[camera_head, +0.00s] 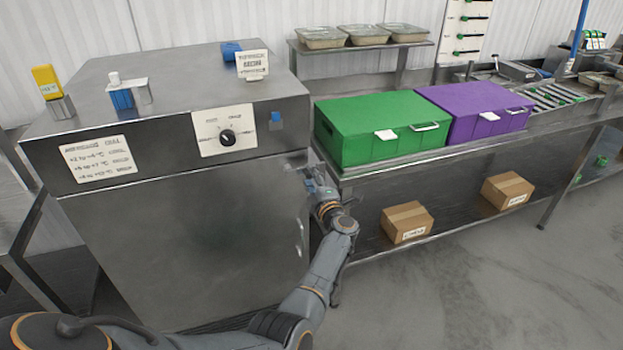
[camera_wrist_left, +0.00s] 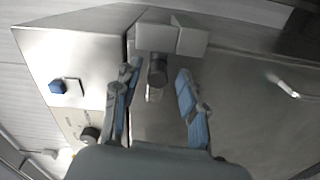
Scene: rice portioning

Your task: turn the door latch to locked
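The steel cabinet door (camera_head: 190,240) is closed against its frame. The latch (camera_wrist_left: 157,70) shows in the left wrist view as a dark round knob with a pale tab, beside light grey blocks (camera_wrist_left: 170,36) at the door's edge. My left gripper (camera_wrist_left: 159,72) is open, with one blue-padded finger on each side of the latch; I cannot tell whether either touches it. In the head view my left gripper (camera_head: 313,178) is at the door's upper right corner and hides most of the latch. My right gripper is not in view.
A door handle (camera_head: 299,238) is below the gripper. The panel above the door carries a black dial (camera_head: 227,137) and a blue button (camera_head: 276,117). Green (camera_head: 365,125) and purple (camera_head: 465,105) boxes stand on the bench to the right, with cartons (camera_head: 407,221) on its lower shelf.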

